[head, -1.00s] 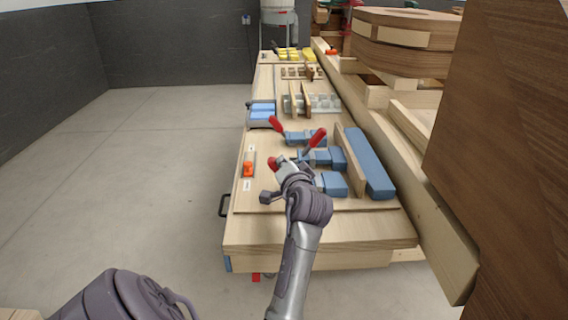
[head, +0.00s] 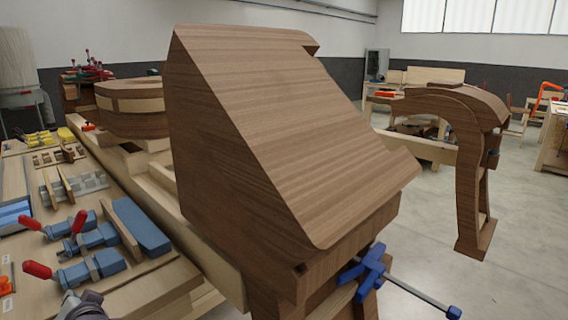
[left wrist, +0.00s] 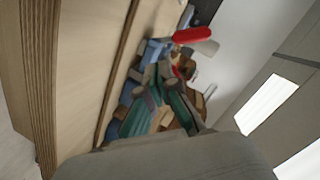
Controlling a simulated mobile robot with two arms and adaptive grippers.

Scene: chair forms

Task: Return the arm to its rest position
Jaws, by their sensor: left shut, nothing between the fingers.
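My left gripper (left wrist: 158,85) shows in the left wrist view, shut and empty in front of a blurred group of clamps. Its wide grey housing fills the bottom of that view. In the head view, only a grey piece of my arm (head: 82,306) shows at the lower left edge, beside the blue clamps (head: 90,268) with red handles; its fingers cannot be made out there. My right gripper is in neither view.
A large brown wooden form (head: 290,130) stands close in the middle, with a blue clamp (head: 370,265) low on its front. The workbench (head: 165,285) with a blue block (head: 140,227) lies left. A curved wooden form (head: 465,150) stands right. Grey floor (head: 520,240) is open at right.

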